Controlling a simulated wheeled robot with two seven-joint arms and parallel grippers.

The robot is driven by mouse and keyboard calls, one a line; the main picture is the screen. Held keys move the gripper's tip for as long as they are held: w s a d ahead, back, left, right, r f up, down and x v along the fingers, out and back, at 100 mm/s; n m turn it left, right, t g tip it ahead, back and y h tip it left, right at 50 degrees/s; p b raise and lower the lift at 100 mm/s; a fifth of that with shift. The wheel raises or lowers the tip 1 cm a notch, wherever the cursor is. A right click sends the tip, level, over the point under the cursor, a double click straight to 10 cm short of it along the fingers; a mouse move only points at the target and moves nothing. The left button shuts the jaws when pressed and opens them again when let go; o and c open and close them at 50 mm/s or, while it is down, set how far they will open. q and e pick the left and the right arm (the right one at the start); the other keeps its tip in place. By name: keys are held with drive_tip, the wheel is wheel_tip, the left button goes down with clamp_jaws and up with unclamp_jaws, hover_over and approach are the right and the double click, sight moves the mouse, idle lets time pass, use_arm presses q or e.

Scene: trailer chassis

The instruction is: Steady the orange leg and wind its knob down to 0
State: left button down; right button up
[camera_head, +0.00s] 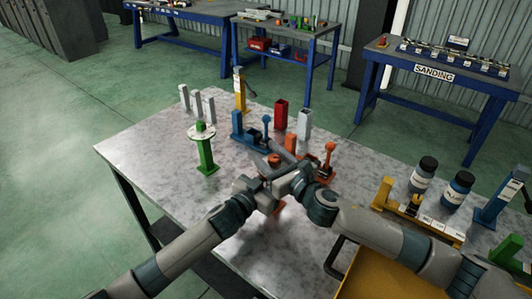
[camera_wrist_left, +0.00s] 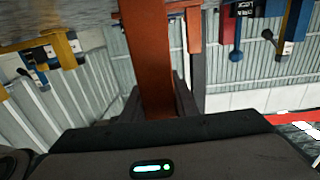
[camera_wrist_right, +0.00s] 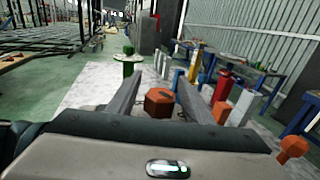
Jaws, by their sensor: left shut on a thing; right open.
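The orange leg (camera_wrist_left: 147,55) stands between the fingers of my left gripper (camera_wrist_left: 155,100), which is shut on it. In the head view the leg's foot (camera_head: 268,208) shows below the grippers, and much of the leg is hidden by my arms. Its orange knob (camera_head: 274,160) sits on top. In the right wrist view the many-sided knob (camera_wrist_right: 159,102) lies between the spread fingers of my right gripper (camera_wrist_right: 152,95). The right gripper is open around the knob, and I cannot tell whether a finger touches it. No scale reading can be made out.
A green leg with a round white top (camera_head: 203,150) stands to the left. A yellow rack (camera_head: 415,215) is at the right.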

drive_tip(key=c, duration=1.1)
drive_tip(key=shift+o, duration=0.2)
drive_tip(key=shift+n+g+y, duration=0.3)
drive_tip(key=shift+y, duration=0.1)
drive_tip(key=shift+s+a+n+g+y, duration=0.15)
drive_tip(key=shift+n+g+y, duration=0.4)
drive_tip(key=shift+s+a+n+g+y, duration=0.1)
drive_tip(key=shift+a+n+g+y, duration=0.05)
drive_tip(key=shift+n+g+y, duration=0.4)
drive_tip(key=n+g+y, duration=0.2)
drive_tip(key=g, duration=0.1)
drive_tip(key=s+n+g+y, duration=0.1)
drive_tip(key=g, duration=0.1)
drive_tip(key=shift+a+r+n, duration=0.1)
drive_tip(key=shift+a+n, duration=0.2)
drive_tip(key=shift+a, duration=0.05)
drive_tip(key=n+g, duration=0.2)
drive_tip(key=g, duration=0.1)
drive_tip(key=s+n+g+y, duration=0.1)
drive_tip(key=n+g, duration=0.1)
drive_tip(key=g, duration=0.1)
drive_tip(key=shift+s+a+g, duration=0.15)
drive_tip(key=shift+g, duration=0.15)
drive_tip(key=shift+s+n+g, duration=0.25)
drive_tip(key=shift+n+g, duration=0.55)
drive_tip(key=shift+g, duration=0.1)
drive_tip(key=shift+r, duration=0.1)
